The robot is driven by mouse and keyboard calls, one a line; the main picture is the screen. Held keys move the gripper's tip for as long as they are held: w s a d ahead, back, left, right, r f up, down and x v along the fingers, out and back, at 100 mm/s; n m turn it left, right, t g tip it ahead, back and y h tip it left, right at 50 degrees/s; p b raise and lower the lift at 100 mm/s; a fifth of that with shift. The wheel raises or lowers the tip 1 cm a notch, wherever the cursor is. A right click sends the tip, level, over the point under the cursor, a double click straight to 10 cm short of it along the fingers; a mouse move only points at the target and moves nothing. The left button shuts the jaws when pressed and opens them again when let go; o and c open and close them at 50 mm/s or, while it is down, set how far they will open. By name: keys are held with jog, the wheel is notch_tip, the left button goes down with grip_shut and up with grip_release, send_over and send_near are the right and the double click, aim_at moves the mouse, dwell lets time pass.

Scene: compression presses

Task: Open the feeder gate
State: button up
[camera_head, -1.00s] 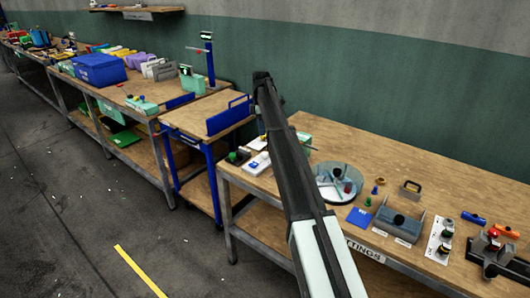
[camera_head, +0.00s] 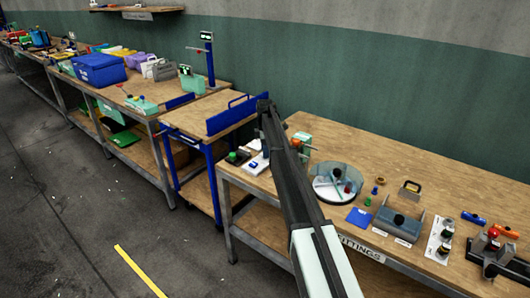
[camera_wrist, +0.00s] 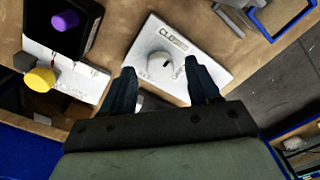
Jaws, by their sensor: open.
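A white plate (camera_wrist: 200,72) with lettering that seems to begin "CLO" lies on the wooden bench in the wrist view. A round pale knob (camera_wrist: 159,64) with a dark pointer mark sits on it. I cannot tell for sure that this is the feeder gate's control. My gripper (camera_wrist: 160,76) is open, with one dark finger on each side of the knob as seen from the wrist. I cannot tell whether the fingers touch the knob or plate. In the head view a small white plate (camera_head: 257,163) shows left of my arm; my fingertips are not visible there.
In the wrist view, a dark box with a purple button (camera_wrist: 65,20) and a yellow knob (camera_wrist: 40,79) are at the left. In the head view, a clear round dish (camera_head: 336,184) and a grey-blue fixture (camera_head: 399,220) stand right of my arm. A blue-framed cart (camera_head: 205,115) adjoins the bench.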

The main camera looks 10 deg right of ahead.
jog(key=shift+f, duration=0.7)
jog(key=c, duration=1)
